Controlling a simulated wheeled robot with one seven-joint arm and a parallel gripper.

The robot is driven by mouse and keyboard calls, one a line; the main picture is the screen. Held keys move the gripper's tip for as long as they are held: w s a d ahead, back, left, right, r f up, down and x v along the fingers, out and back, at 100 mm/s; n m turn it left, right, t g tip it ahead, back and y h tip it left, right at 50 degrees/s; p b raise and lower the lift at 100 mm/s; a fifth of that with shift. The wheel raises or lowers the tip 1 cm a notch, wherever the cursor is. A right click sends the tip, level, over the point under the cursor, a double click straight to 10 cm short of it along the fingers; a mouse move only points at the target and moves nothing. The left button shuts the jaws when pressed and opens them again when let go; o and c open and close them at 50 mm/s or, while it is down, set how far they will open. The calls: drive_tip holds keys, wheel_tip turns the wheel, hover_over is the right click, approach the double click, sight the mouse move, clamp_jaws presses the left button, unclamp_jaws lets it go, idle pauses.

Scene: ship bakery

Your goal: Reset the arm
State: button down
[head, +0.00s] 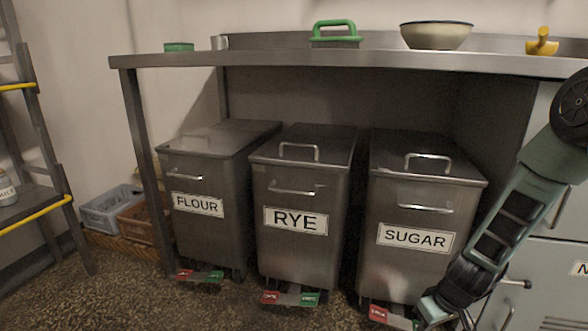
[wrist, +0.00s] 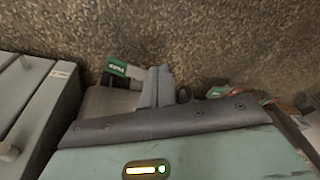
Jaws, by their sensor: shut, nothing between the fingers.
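My arm reaches down on the right side of the head view, in front of the sugar bin (head: 415,262). I cannot tell whether the fingers touch anything.
The rye bin (head: 295,252) and flour bin (head: 200,232) stand closed under a steel counter (head: 270,62). A bowl (head: 436,36) and a green-handled tool (head: 335,32) are on top. Pale green drawers (head: 560,265) stand at right, close by in the wrist view (wrist: 35,115). Front floor is clear.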

drive_tip(key=s+a+r+n+g+y+p, duration=0.1)
drive_tip(key=s+a+r+p, duration=0.15)
drive_tip(key=a+r, duration=0.55)
drive_tip(key=s+a+r+n+p, duration=0.1)
drive_tip(key=s+a+r, duration=0.4)
drive_tip(key=r, duration=0.6)
drive_tip(key=s+a+r+n+g+h+p, duration=0.15)
drive_tip(key=s+a+r+p, duration=0.25)
drive_tip(key=s+r, duration=1.2)
wheel_tip(320, 180, up, 36)
drive_tip(key=s+p, duration=0.2)
drive_tip(key=p, duration=3.6)
drive_tip(key=shift+r, duration=0.25)
drive_tip(key=shift+n+t+h, duration=0.25)
